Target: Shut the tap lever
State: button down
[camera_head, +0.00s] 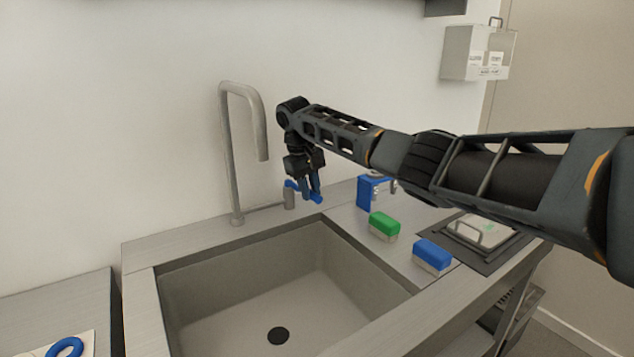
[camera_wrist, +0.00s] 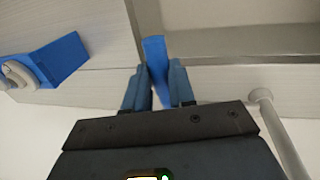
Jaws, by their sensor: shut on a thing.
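The blue tap lever (camera_head: 290,184) sits on a short metal post beside the tall bent tap (camera_head: 232,160), behind the sink. My gripper (camera_head: 313,192) points down at the lever from above. In the wrist view the blue lever (camera_wrist: 155,58) lies between the two blue fingers of my gripper (camera_wrist: 158,85), and the fingers are shut on it. The tap's pipe (camera_wrist: 282,135) shows at the lower right of the wrist view. The head view shows no water stream from the spout. Part of the lever is hidden by the fingers.
The sink (camera_head: 285,285) lies in front of the tap. A blue box (camera_head: 370,193), a green sponge (camera_head: 384,226) and a blue sponge (camera_head: 433,256) stand on the counter to the right. A dark tray (camera_head: 480,262) lies farther right. A wall box (camera_head: 477,53) hangs above.

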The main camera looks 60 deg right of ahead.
jog(key=shift+w+a+m, duration=0.1)
jog(key=shift+a+m, duration=0.15)
jog(key=shift+m, duration=0.05)
jog(key=c, duration=0.9)
grip_release()
jog(key=shift+c, duration=0.2)
notch_tip(320, 180, up, 8)
jog(key=a, duration=0.1)
jog(key=shift+w+a+f+b, duration=0.2)
jog(key=shift+w+a+b, duration=0.1)
jog(key=shift+w, duration=0.1)
